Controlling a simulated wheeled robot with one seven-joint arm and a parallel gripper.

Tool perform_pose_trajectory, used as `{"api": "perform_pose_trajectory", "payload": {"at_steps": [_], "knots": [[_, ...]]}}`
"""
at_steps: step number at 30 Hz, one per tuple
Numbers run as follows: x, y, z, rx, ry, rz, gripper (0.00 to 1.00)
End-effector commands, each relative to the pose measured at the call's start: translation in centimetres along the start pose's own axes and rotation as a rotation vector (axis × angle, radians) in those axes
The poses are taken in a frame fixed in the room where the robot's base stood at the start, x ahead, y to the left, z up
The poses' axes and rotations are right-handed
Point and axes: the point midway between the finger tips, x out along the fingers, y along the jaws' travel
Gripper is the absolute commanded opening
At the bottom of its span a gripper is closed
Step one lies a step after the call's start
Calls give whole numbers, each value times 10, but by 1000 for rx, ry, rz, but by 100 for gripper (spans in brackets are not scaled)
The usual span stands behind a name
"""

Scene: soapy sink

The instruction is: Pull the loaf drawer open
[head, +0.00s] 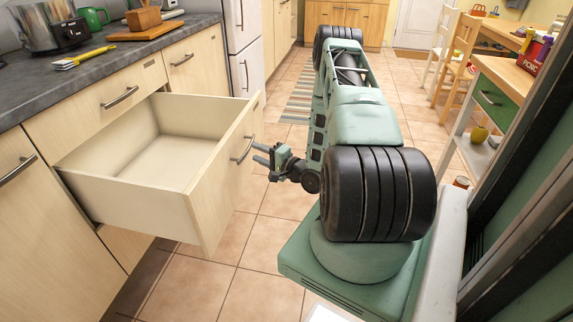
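The loaf drawer (150,150) is a pale wood drawer pulled far out from the cabinet under the counter. Its inside is empty where I can see it. Its front panel (215,190) faces right and carries a curved dark metal handle (243,150). My gripper (257,153) is just right of the handle, with its fingers pointing left towards it. The two fingers look parted, with nothing between them that I can make out. Whether a fingertip touches the handle I cannot tell.
Above the drawer is a dark counter (95,62) with a toaster (62,35), a yellow brush (83,58) and a wooden board (146,32). Tiled floor (225,285) is clear below the drawer. A green-drawered table (500,95) and chairs stand at right.

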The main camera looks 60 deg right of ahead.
Motion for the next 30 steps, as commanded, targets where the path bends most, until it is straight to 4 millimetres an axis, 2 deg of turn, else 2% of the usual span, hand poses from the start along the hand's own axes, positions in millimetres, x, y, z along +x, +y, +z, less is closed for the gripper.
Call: {"api": "perform_pose_trajectory", "payload": {"at_steps": [1, 9, 15, 21, 30], "knots": [[-14, 0, -1, 3, 5, 3, 36], [-76, 0, -1, 2, 4, 2, 36], [-110, 0, -1, 1, 3, 0, 36], [-125, 0, 0, -1, 1, 1, 36], [-127, 0, 0, 0, 0, 0, 36]]}}
